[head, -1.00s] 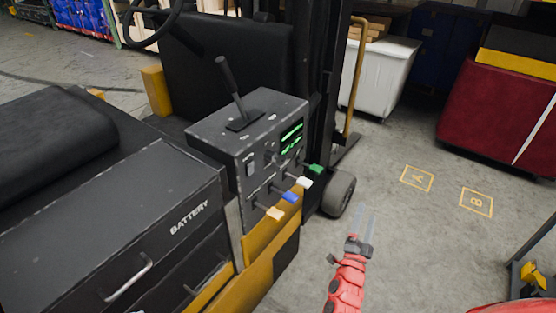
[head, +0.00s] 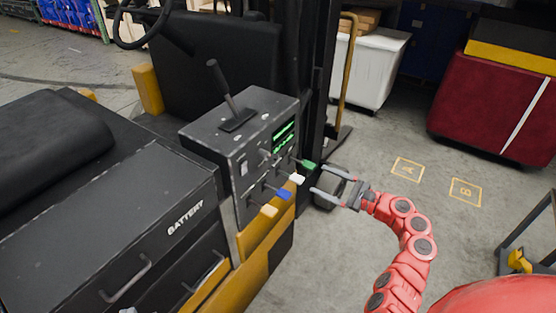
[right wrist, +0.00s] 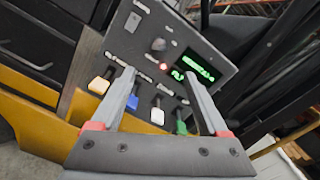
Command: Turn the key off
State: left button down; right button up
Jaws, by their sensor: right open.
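The dark control console (head: 226,145) of the forklift carries a tall black lever on top and a front panel. A small dark round knob on that panel, possibly the key switch, shows in the right wrist view (right wrist: 158,44). I cannot tell which way it is turned. A red light (right wrist: 164,67) glows just below it. My right gripper (head: 318,181) is open and empty, to the right of the console, its fingers pointing at the panel. In the right wrist view the fingertips (right wrist: 159,73) frame the red light. My left gripper is not in view.
Orange (head: 268,211), blue (head: 283,195), white (head: 296,178) and green (head: 308,164) levers stick out of the panel close to my right fingers. A green-lit display (head: 284,132) sits above them.

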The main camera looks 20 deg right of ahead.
jog(key=p, duration=0.3)
send_near(277, 161)
jog(key=x, duration=0.4)
jog(key=shift+w+a, duration=0.1)
jog(key=shift+w, duration=0.15)
jog(key=shift+b+x, duration=0.3)
jog(key=shift+x, duration=2.45)
jog(key=shift+f, duration=0.1)
grip_shut()
